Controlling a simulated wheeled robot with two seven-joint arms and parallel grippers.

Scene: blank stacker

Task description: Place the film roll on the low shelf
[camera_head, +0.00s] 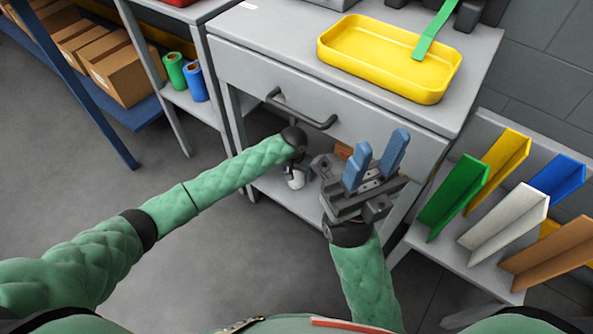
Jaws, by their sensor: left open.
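A green roll (174,71) and a blue roll (194,84) stand upright side by side on a low shelf (183,106) of the left stand; either could be the film roll. Another low shelf (272,190) lies under the grey workbench. My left gripper (322,168) is at the workbench front below the drawer handle, open, its fingers mostly hidden behind my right gripper. My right gripper (376,158) is in front of the workbench, its two blue fingers pointing up and apart, with nothing seen between them. Both are well right of the rolls.
A yellow tray (335,62) with a green strip (435,30) sits on the workbench top. The drawer handle (302,110) sticks out. A rack at right holds several coloured angled panels (505,218). Cardboard boxes (120,72) stand on a blue shelf at left. The floor at left is clear.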

